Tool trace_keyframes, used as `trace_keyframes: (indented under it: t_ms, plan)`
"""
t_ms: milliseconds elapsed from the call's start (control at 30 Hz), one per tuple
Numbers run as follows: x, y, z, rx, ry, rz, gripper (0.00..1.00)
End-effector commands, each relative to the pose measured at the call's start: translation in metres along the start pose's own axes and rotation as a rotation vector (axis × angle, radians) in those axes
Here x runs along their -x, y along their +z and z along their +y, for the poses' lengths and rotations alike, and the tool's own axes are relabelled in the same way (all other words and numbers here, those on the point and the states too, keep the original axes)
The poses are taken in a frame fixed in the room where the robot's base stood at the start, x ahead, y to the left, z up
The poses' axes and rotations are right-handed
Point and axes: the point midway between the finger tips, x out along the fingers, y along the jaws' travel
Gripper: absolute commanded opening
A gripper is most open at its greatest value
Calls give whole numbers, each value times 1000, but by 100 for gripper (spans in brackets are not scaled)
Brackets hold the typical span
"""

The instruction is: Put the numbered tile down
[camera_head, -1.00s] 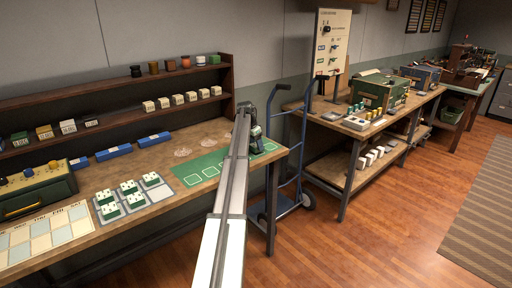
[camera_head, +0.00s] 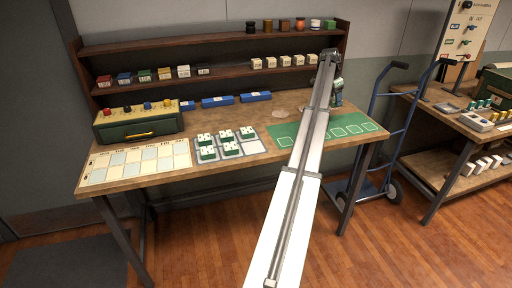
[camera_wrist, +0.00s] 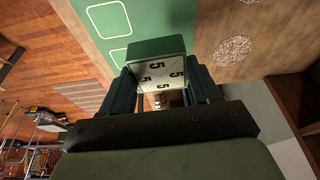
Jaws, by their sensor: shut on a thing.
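My gripper (camera_wrist: 162,85) is shut on the numbered tile (camera_wrist: 158,74), a green-backed block whose pale face carries several black 5s in the wrist view. The mat has white outlined squares and also shows behind the tile in the wrist view (camera_wrist: 150,18). Whether the tile touches the bench cannot be told. Several white-and-green tiles (camera_head: 228,148) sit on a grey tray (camera_head: 251,147) left of the mat.
A two-tier shelf (camera_head: 215,77) with small blocks and jars stands along the bench's back. Blue bars (camera_head: 218,101) lie before it. A green box (camera_head: 138,126) and a calendar board (camera_head: 135,162) are at left. A blue hand truck (camera_head: 393,130) stands at right.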

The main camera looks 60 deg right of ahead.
Motion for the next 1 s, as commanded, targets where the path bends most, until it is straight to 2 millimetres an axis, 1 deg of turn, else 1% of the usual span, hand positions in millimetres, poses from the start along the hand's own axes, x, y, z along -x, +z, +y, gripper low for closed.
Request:
trace_keyframes:
  t_ms: [33,100,167,200,267,300,467,500,567,600,633,700,767,800,867,900,967,1000]
  plan:
    - [8,19,-14,23,-9,2,25]
    - [18,43,-31,51,-21,3,25]
    - [27,66,-43,75,-30,5,25]
    - [32,80,-50,91,-37,6,25]
    - [41,103,-60,115,-47,7,25]
    - [47,119,-66,131,-54,8,25]
    - [71,184,-81,195,-81,14,25]
    - [77,200,-83,211,-87,15,25]
    - [85,225,-85,235,-96,18,25]
    - [91,242,-85,251,-101,19,25]
    - [95,254,-84,262,-105,20,25]
    - [104,283,-81,289,-112,22,25]
    - [111,306,-76,308,-116,23,25]
    - [116,321,-72,317,-118,24,25]
    - [122,341,-63,326,-119,24,25]
    - [125,354,-56,330,-118,23,25]
    - [129,370,-44,328,-115,22,25]
    - [131,380,-34,322,-112,22,25]
